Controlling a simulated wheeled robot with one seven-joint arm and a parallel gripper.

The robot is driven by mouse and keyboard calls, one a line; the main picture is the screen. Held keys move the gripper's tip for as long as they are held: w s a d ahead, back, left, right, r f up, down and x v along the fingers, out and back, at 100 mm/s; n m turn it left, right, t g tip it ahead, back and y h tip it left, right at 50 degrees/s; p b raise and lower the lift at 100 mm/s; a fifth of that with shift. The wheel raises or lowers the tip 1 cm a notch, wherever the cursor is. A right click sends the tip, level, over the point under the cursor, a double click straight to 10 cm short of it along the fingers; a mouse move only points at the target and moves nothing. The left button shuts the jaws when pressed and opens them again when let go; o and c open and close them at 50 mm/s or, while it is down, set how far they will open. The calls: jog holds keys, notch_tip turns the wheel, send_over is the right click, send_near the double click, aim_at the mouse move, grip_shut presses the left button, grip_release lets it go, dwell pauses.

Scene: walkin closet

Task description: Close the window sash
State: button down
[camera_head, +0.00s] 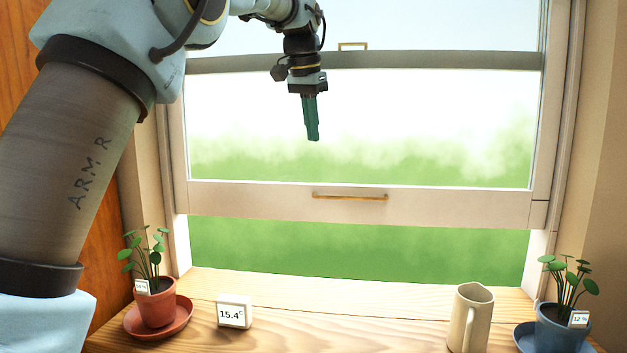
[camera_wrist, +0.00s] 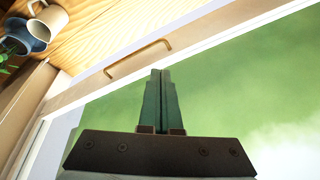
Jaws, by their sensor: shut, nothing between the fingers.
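The window sash (camera_head: 440,207) is a pale frame raised partway. Below its bottom rail is an open gap (camera_head: 360,250) above the sill, with green showing through. A brass bar handle (camera_head: 350,196) runs along the bottom rail; it also shows in the wrist view (camera_wrist: 138,58). My gripper (camera_head: 313,138) hangs in front of the sash glass, above and a little left of the handle, fingers pointing down. In the wrist view its green fingers (camera_wrist: 160,72) are together and empty, apart from the handle.
The wooden sill (camera_head: 360,325) holds a plant in a terracotta pot (camera_head: 154,308) at left, a small 15.4° display (camera_head: 234,312), a cream jug (camera_head: 470,318) and a plant in a blue pot (camera_head: 560,330) at right. The sill's middle is clear.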

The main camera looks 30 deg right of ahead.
jog(key=p, duration=0.3)
send_near(315, 194)
jog(key=s+x, duration=0.1)
jog(key=x, duration=0.4)
jog(key=shift+w+f, duration=0.35)
jog(key=shift+f, duration=0.45)
